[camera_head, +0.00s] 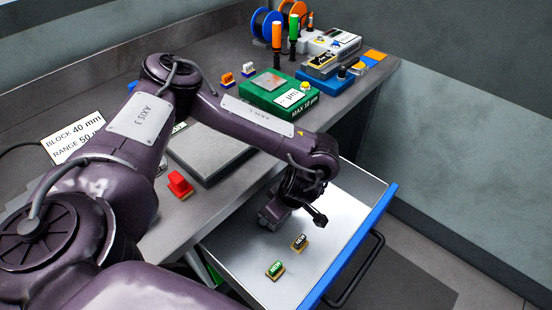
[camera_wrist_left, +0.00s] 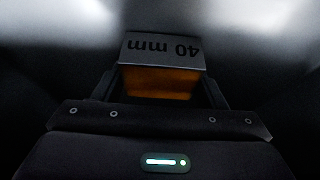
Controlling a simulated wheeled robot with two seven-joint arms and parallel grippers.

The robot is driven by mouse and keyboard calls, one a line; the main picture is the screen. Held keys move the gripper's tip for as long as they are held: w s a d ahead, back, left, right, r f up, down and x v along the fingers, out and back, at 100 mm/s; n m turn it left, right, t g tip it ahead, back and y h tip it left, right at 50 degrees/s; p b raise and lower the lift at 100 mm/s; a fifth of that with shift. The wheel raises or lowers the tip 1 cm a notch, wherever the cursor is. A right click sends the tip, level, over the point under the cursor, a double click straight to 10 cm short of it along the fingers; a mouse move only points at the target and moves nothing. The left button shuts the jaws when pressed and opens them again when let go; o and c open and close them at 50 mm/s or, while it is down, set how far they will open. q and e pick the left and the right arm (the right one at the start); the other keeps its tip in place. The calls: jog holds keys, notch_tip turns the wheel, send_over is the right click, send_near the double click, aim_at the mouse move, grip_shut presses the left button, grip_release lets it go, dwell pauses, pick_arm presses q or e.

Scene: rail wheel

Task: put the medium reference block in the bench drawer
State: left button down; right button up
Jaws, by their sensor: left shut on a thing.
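The bench drawer (camera_head: 340,190) is pulled open, with a bare metal inside and a blue front. My left arm reaches over the bench, and my left gripper (camera_head: 272,218) is low over the drawer's inner side. In the left wrist view my left gripper (camera_wrist_left: 162,90) is shut on a block marked 40 mm (camera_wrist_left: 160,82), with a grey labelled face and an orange-brown side. In the head view this block is hidden or too small to make out. I cannot tell whether it touches the drawer floor. My right gripper is not in view.
A green-topped block (camera_head: 275,269) and a black-topped block (camera_head: 299,242) lie in the drawer near the gripper. A card (camera_head: 73,137) on the bench reads BLOCK 40 mm. A red piece (camera_head: 180,185) and a green box (camera_head: 279,92) stand on the bench. The drawer's far part is clear.

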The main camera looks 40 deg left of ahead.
pick_arm(q)
jog(key=shift+c, duration=1.4)
grip_release()
jog(key=shift+f, duration=0.1)
jog(key=shift+r, duration=0.25)
jog(key=p+v, duration=0.2)
jog(key=v, duration=1)
